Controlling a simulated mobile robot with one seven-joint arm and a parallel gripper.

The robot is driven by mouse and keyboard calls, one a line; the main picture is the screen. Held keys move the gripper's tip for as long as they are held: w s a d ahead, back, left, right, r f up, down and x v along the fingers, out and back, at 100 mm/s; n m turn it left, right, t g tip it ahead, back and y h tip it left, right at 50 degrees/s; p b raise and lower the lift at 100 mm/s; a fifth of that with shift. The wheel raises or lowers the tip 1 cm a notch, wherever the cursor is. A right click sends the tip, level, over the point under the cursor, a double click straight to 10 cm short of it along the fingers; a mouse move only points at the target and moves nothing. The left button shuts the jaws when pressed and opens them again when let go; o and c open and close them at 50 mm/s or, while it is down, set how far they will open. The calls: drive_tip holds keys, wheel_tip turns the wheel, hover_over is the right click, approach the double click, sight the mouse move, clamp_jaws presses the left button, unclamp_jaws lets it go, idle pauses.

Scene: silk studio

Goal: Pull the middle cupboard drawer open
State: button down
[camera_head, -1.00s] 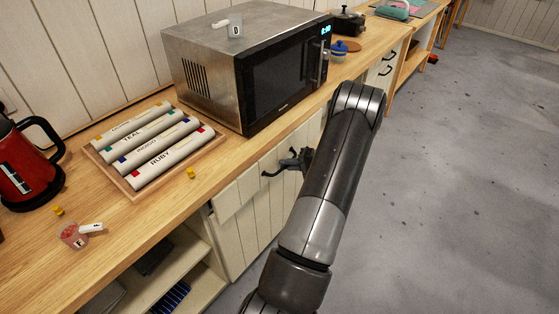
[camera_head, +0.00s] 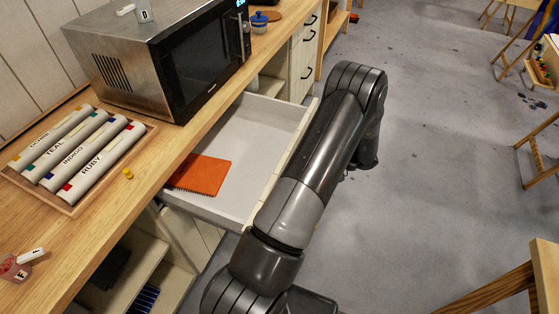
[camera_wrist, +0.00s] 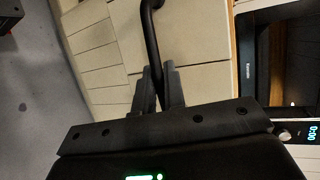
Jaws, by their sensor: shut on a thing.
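The cupboard drawer (camera_head: 238,138) under the microwave stands pulled well out in the head view. An orange notebook (camera_head: 203,175) lies inside it, partly under the worktop edge. The drawer's front is mostly hidden behind my arm. In the wrist view, the black drawer handle (camera_wrist: 150,38) runs down between the fingers of my gripper (camera_wrist: 158,84), which is shut on it. The pale drawer front (camera_wrist: 188,55) shows behind the handle. My gripper's fingers are hidden in the head view.
The microwave (camera_head: 165,60) stands on the wooden worktop (camera_head: 110,215). A tray (camera_head: 72,208) of labelled rolls lies to its left. Open shelves (camera_head: 165,275) are below left. Grey floor (camera_head: 430,150) is clear right of my arm; easels and stools stand farther right.

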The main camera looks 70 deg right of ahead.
drive_tip(key=s, duration=1.3)
drive_tip(key=shift+s, duration=0.15)
drive_tip(key=shift+f, duration=0.1)
drive_tip(key=c, duration=1.5)
unclamp_jaws()
drive_tip(key=v, duration=1.1)
